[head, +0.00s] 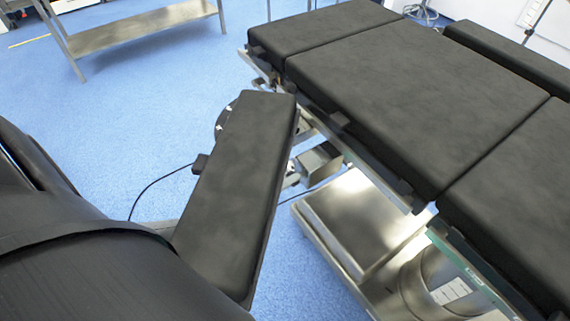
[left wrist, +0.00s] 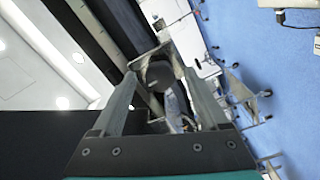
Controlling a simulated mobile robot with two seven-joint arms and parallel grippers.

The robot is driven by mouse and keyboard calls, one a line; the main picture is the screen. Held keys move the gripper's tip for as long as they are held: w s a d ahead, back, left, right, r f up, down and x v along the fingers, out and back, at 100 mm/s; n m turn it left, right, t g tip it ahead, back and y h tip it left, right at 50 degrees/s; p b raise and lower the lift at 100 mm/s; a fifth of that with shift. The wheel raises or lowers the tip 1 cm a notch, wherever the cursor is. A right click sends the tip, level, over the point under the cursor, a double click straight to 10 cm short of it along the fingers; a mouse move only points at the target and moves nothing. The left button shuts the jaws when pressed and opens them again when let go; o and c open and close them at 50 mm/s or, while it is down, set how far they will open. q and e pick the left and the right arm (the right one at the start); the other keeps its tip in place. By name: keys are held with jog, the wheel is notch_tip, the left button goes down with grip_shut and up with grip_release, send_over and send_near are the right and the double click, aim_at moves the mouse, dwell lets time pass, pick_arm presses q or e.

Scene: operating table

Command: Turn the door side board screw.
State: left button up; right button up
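The black padded side board (head: 235,190) sticks out at an angle from the near side of the operating table (head: 420,90). In the left wrist view a dark round knob, which looks like the screw (left wrist: 160,72), sits by a metal bracket. My left gripper (left wrist: 159,80) is open, with one finger on each side of the knob. I cannot tell whether the fingers touch it. In the head view the side board hides most of the left gripper, and the screw cannot be made out. My right gripper is in neither view.
A metal rail and bracket run along the table edge beside the board. The metal table base (head: 350,215) stands below. A steel trolley (head: 135,30) is at the back left.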

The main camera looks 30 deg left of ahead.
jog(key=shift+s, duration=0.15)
pick_arm(q)
jog(key=p+v, duration=0.1)
jog(key=v, duration=1.4)
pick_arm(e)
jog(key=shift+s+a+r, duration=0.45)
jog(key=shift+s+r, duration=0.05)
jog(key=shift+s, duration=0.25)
pick_arm(q)
jog(key=shift+s, duration=0.2)
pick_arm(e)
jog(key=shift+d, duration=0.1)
